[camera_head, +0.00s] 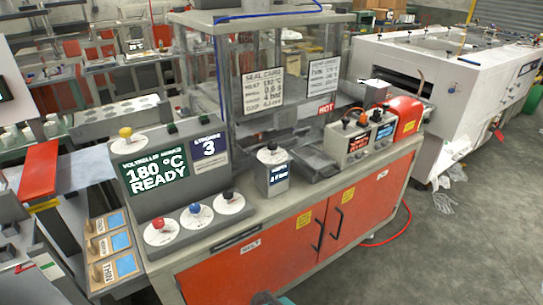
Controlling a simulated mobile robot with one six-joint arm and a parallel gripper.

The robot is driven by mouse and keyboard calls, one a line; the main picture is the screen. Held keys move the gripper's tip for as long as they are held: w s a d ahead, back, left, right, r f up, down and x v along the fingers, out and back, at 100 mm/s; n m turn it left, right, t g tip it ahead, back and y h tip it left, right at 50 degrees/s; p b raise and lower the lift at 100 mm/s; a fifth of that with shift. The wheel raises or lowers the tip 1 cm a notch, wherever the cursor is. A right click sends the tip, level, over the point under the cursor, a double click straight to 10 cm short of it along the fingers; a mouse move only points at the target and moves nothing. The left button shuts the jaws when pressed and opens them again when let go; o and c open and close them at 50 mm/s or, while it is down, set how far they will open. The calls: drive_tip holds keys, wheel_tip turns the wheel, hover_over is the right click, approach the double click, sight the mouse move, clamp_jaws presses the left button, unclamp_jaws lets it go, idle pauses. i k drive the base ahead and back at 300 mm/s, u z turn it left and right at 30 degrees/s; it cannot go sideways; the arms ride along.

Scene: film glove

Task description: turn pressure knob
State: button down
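A black knob (271,146) sits on a round white dial on top of a small grey box (262,178) near the middle of the bench. The box has a small dark display (279,173) on its front, with text too small to read surely; I take this to be the pressure knob. Three more knobs sit on white dials on the sloped panel to the left: red (158,223), blue (195,209) and black (228,196). A yellow knob (126,133) sits above the green screen reading "180 °C READY" (157,172).
The bench has orange doors (252,268) below. A clear-walled sealing machine (222,75) with cards stands behind the knob box. A control unit (358,135) and red box (405,117) are at right. Dark and teal parts show at the bottom edge.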

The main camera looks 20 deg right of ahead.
sight(273, 146)
drive_tip(key=u, duration=1.15)
drive_tip(key=k, duration=0.75)
drive_tip(key=z, duration=0.1)
